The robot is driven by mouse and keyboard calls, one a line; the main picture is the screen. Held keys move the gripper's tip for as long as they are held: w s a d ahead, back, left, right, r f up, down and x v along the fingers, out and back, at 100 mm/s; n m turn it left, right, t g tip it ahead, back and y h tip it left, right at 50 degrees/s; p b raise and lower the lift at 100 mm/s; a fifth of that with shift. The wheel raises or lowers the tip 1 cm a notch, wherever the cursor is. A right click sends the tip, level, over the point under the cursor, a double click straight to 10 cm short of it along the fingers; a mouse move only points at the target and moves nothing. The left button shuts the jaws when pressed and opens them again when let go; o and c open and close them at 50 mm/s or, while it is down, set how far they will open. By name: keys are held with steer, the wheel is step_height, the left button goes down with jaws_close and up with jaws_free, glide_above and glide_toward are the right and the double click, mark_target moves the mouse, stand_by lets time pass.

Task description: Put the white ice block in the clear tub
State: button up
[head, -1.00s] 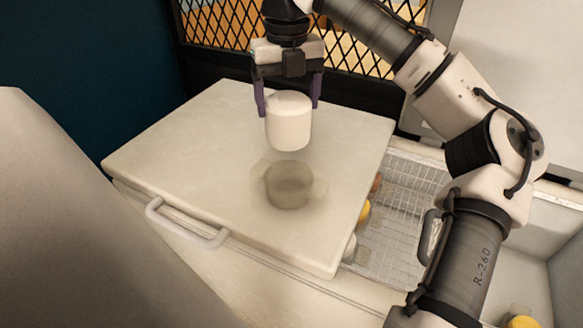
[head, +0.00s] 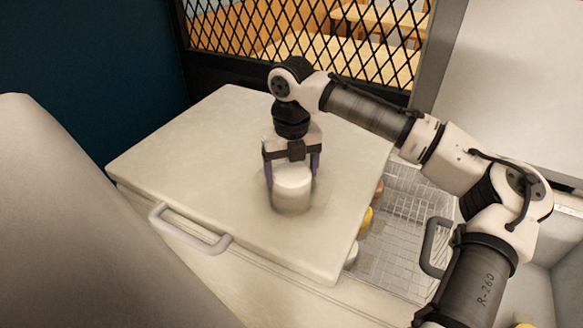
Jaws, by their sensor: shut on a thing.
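The white ice block (head: 292,195) is a short, smooth cylinder. It is upright, low over the freezer's pale lid or resting on it; I cannot tell which. My gripper (head: 291,174) points straight down from above, with one purple finger on each side of the block's upper part, shut on it. A soft dark shadow lies close around the block's base. I cannot make out the clear tub in this view.
The pale lid (head: 190,150) is otherwise bare, with a handle (head: 190,230) on its front edge. Right of it an open wire basket (head: 395,215) shows, with a yellow item (head: 366,218) at its edge. A black mesh barrier (head: 300,40) stands behind.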

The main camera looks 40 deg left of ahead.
steer(key=o, duration=1.3)
steer(key=shift+o, duration=0.2)
step_height(320, 180, up, 12)
steer(key=shift+b, duration=0.45)
steer(key=shift+r, duration=0.1)
